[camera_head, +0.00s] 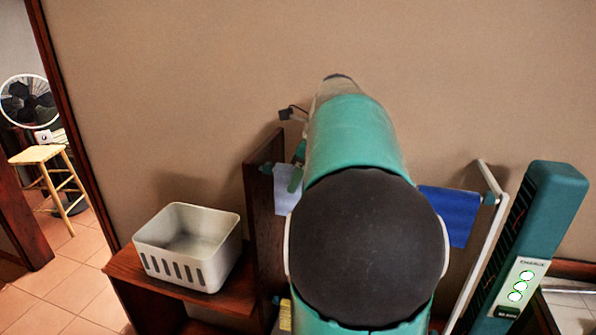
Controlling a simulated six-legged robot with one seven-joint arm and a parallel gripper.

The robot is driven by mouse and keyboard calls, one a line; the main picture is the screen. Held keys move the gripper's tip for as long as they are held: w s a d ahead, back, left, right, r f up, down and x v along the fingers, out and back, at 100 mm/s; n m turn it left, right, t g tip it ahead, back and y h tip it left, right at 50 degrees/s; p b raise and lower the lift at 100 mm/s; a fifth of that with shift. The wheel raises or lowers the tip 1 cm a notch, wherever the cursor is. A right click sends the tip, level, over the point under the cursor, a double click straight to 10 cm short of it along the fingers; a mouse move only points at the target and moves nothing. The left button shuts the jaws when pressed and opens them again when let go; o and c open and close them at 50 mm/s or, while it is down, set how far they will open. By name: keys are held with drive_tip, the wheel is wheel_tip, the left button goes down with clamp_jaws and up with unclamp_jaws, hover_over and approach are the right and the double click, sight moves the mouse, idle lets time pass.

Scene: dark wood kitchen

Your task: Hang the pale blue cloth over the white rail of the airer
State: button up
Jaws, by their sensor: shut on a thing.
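The pale blue cloth (284,196) shows as a small strip just left of my arm, near the dark upright panel. My gripper (295,179) is mostly hidden behind my arm; a green part of it shows at the cloth's upper edge, and it is shut on the cloth. The airer's white frame (491,181) shows at the right, leaning near the wall. A darker blue cloth (449,214) hangs on the airer right of my arm. My arm hides the middle of the rail, so I cannot tell whether the pale cloth touches it.
A white slotted basket (190,246) stands on a brown wooden shelf (128,268) at the left. A dark wooden panel (264,205) rises beside it. A teal charging unit (543,235) stands at the right. A stool (42,158) and a fan (26,100) are beyond the doorway.

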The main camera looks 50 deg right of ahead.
drive_tip(key=o, duration=1.1)
drive_tip(key=shift+c, duration=0.2)
drive_tip(key=v, duration=1.3)
drive_tip(key=shift+s+d+r, duration=0.1)
drive_tip(key=shift+s+r, duration=0.05)
drive_tip(key=shift+r, duration=0.2)
